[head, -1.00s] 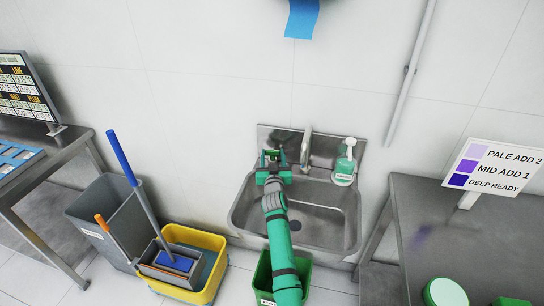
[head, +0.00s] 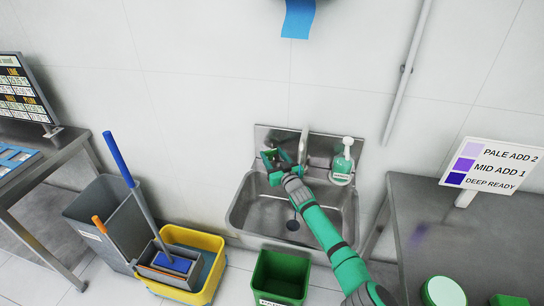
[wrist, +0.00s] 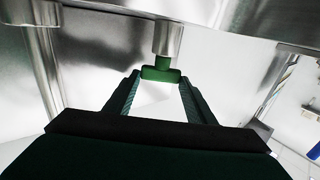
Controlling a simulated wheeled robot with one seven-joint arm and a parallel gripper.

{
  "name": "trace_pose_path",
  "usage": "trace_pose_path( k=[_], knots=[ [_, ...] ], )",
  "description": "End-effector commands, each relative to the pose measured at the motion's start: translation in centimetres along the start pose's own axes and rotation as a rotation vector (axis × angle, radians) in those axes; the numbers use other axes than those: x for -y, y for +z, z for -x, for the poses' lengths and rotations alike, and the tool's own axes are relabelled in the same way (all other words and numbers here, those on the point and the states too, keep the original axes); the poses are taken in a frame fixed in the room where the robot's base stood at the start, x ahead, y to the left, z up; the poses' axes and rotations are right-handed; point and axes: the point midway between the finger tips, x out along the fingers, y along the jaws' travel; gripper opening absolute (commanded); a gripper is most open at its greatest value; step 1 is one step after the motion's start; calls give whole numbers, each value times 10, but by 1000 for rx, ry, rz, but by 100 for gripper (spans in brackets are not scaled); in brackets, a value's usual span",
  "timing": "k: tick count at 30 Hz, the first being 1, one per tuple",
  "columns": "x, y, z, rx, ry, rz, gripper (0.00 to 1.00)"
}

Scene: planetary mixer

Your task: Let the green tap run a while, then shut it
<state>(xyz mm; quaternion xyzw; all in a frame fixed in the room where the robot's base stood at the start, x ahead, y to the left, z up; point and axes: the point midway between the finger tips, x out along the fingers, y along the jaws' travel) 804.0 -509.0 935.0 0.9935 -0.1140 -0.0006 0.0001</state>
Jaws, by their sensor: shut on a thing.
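The green tap handle (wrist: 160,74) sits on a short metal stem (wrist: 167,38) in the wrist view, between my fingertips. My gripper (head: 270,158) is shut on it at the back left of the steel sink (head: 240,213). In the head view my gripper mostly hides the handle. The metal spout (head: 303,146) stands just right of my gripper. I cannot make out a stream of water below it. The drain shows as a dark spot in the basin.
A soap bottle (head: 343,163) stands on the sink's right rim, close to my wrist. A green bin (head: 280,276) is below the sink. A yellow mop bucket (head: 205,290) is at left, and a steel table (head: 420,230) at right.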

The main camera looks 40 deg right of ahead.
Motion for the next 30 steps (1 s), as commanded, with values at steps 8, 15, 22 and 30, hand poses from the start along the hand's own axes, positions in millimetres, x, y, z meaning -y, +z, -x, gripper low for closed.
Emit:
trace_pose_path(
  k=[8,15,22,30],
  knots=[
    [-8,-1,0,2,-96,8,28],
    [-9,-2,-1,1,-183,5,28],
    [-11,-2,-2,0,-262,4,28],
    [-12,-2,-3,-1,-341,2,28]
  ],
)
